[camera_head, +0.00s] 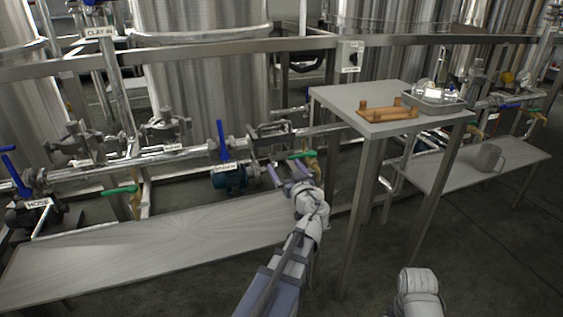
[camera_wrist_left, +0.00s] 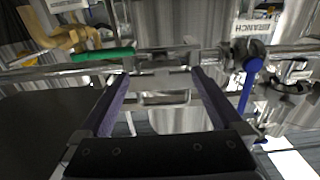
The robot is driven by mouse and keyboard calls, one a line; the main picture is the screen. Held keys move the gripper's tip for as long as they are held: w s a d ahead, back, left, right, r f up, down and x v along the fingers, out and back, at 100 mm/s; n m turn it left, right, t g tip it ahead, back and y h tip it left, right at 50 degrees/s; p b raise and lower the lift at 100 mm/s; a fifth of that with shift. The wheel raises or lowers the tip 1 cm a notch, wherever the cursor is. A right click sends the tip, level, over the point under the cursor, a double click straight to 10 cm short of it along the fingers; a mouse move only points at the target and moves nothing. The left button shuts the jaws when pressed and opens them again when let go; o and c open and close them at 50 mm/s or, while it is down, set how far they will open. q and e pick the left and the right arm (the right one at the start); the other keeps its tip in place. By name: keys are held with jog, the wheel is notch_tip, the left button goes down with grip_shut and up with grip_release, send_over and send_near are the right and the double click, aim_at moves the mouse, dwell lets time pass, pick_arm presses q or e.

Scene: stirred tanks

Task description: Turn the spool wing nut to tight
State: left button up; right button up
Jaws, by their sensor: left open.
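My left gripper (camera_head: 284,174) is open, its two fingers pointing up toward the pipe run. In the left wrist view its fingers (camera_wrist_left: 160,80) are spread with no object held between them. The spool section of pipe (camera_head: 268,140) is just beyond the fingertips, with metal fittings around it. In the left wrist view metal pipework (camera_wrist_left: 165,84) shows past and between the fingers. I cannot clearly pick out the wing nut or tell its angle. My right gripper is not in view.
A blue-handled valve (camera_head: 222,142) stands left of the spool, and a green handle (camera_head: 301,155) is close on the right. A blue pump (camera_head: 229,178) sits below. A tall table (camera_head: 345,98) holds a wooden rack and metal tray. A low bench (camera_head: 150,240) is bare.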

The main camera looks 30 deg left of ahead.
aim_at(280, 158)
pick_arm(q)
jog(key=shift+x, duration=2.6)
jog(key=shift+c, duration=0.2)
jog(key=c, duration=1.2)
